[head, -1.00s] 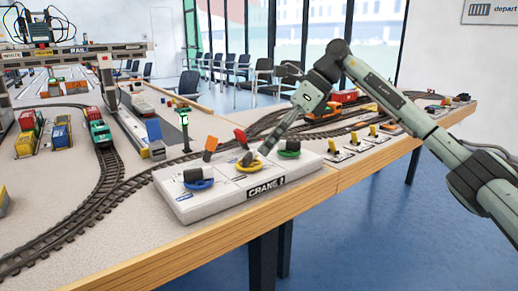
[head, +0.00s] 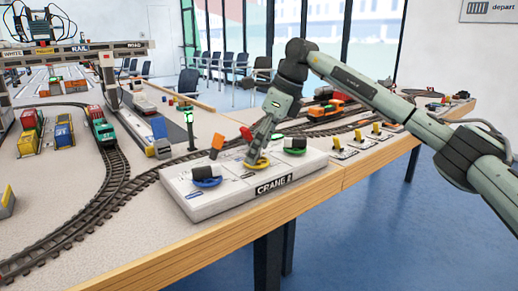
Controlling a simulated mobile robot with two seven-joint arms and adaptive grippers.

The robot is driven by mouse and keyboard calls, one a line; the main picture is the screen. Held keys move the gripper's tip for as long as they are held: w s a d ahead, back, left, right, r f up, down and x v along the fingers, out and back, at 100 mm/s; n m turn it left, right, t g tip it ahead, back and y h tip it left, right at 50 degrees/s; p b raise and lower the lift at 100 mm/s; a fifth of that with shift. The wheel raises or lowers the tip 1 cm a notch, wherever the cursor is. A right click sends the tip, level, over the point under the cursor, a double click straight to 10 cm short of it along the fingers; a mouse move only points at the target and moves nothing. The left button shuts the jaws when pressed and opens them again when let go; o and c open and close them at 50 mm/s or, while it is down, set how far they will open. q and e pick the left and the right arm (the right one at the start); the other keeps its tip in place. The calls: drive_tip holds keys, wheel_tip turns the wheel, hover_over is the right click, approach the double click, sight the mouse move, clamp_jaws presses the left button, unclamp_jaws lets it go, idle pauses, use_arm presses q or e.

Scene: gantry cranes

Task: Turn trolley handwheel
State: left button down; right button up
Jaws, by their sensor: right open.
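A pale control panel marked CRANE (head: 225,207) lies near the table's front edge. It carries a blue handwheel (head: 207,182), a yellow handwheel (head: 258,166) and a green handwheel (head: 293,152). I cannot read which one is labelled trolley. My right gripper (head: 252,158) points down at the yellow handwheel, with its fingertips at or just above it. It is open, and I cannot tell whether it touches the wheel. My left gripper is not in view.
A signal post with green lights (head: 188,124) is behind the panel. Train track (head: 110,203) curves past the panel's left side. Small yellow levers (head: 376,128) stand to the right. A gantry crane (head: 108,75) rises at back left.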

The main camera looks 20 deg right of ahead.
drive_tip(key=shift+c, duration=0.2)
drive_tip(key=c, duration=1.1)
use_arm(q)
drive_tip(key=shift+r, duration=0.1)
use_arm(e)
drive_tip(key=shift+m, duration=0.4)
drive_tip(key=m+t, duration=0.1)
drive_tip(key=m, duration=0.1)
drive_tip(key=shift+a+m+h, duration=0.1)
drive_tip(key=shift+m+h, duration=0.3)
drive_tip(key=shift+s+m+h, duration=0.1)
drive_tip(key=shift+m+h, duration=0.2)
drive_tip(key=shift+m, duration=0.5)
drive_tip(key=shift+a+m+t+h, duration=0.1)
drive_tip(key=shift+m+t+h, duration=0.25)
drive_tip(key=shift+m, duration=0.45)
drive_tip(key=shift+m+h, duration=0.35)
drive_tip(key=shift+m, duration=0.55)
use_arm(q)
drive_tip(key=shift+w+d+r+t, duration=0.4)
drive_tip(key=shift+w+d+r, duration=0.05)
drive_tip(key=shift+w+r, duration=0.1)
use_arm(e)
drive_tip(key=shift+m, duration=0.7)
